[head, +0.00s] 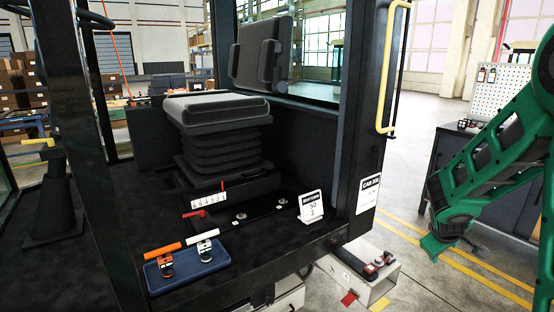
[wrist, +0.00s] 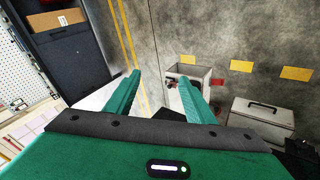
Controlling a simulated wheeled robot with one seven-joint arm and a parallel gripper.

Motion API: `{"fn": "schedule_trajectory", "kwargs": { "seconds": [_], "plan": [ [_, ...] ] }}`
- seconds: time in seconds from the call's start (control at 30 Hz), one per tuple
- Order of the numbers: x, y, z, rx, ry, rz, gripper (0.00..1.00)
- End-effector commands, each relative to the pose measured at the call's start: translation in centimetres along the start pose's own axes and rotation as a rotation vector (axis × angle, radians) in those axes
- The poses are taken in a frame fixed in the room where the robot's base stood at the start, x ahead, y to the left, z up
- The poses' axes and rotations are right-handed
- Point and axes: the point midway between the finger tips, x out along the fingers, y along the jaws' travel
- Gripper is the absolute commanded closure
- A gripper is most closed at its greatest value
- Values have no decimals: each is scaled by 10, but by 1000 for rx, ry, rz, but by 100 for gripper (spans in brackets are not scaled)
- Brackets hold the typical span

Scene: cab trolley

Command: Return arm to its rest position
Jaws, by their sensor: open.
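My gripper (wrist: 158,98) is open and empty in the wrist view, its two green fingers pointing out over the floor. In the head view my green arm comes in from the right edge, and my gripper (head: 443,245) hangs in the air outside the cab, to the right of its doorway. Only part of the hand shows there, and the fingers are hard to make out. Nothing is between the fingers.
A light box (head: 361,270) sits below. A dark cabinet (head: 480,185) is behind my arm.

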Motion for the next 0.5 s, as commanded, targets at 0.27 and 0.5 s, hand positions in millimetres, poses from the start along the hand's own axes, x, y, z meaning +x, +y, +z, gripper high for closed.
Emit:
{"fn": "schedule_trajectory", "kwargs": {
  "seconds": [0.27,0.5],
  "plan": [
    [-79,4,88,327,-173,-139,51],
    [-150,-20,159,580,-327,-267,51]
  ]
}}
